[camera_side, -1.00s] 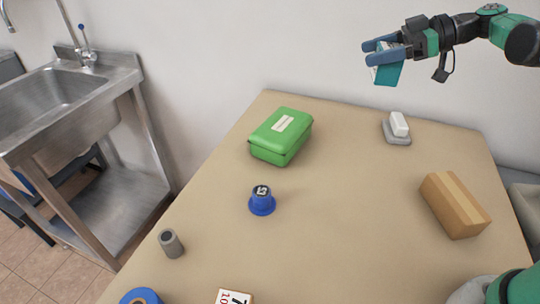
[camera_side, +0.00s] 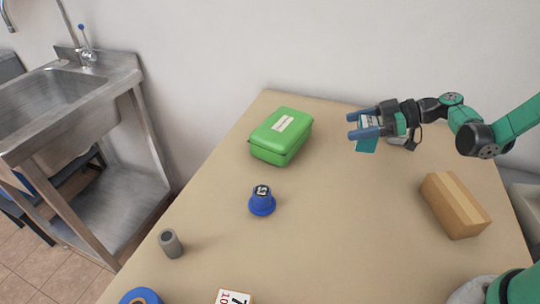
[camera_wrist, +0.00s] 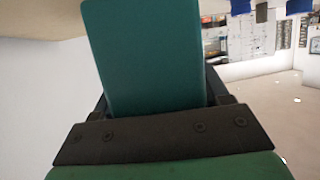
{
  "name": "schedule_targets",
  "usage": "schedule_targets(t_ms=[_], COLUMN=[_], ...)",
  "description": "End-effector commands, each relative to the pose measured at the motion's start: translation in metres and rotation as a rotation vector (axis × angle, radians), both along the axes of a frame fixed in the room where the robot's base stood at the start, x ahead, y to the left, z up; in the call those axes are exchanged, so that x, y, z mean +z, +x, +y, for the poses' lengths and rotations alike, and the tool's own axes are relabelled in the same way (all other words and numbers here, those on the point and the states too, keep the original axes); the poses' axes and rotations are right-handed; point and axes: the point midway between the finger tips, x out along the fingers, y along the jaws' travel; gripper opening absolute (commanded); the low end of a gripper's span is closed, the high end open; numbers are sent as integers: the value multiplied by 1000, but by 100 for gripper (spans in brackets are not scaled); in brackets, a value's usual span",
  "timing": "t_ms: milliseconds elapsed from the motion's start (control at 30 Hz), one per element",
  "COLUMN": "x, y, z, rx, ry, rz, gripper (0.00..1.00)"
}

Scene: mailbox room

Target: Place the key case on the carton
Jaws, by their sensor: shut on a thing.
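My gripper (camera_side: 354,125) is at the upper right of the side view, above the far part of the table. In the wrist view the key case (camera_wrist: 145,55) fills the upper middle as a plain teal slab. The carton (camera_side: 455,205) is a brown box with a paler tape strip. It lies on the table at the right, nearer the camera than my gripper and apart from the key case.
A green lidded box (camera_side: 281,136) stands at the table's far left. A blue round-based item (camera_side: 262,202), a grey cylinder (camera_side: 171,244), a blue ring (camera_side: 140,297) and a number card (camera_side: 233,298) lie nearer. My arm partly hides a grey-and-white item.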

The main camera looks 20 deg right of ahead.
Motion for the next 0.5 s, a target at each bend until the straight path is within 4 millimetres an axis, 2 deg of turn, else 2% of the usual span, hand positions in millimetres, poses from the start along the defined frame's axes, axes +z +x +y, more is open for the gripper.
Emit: schedule_targets(t_ms=[167, 500], x=[-12, -47], y=[0, 0], z=[0, 0], rx=[0, 0], ry=[0, 0], rz=[0, 0], gripper=[2, 2])
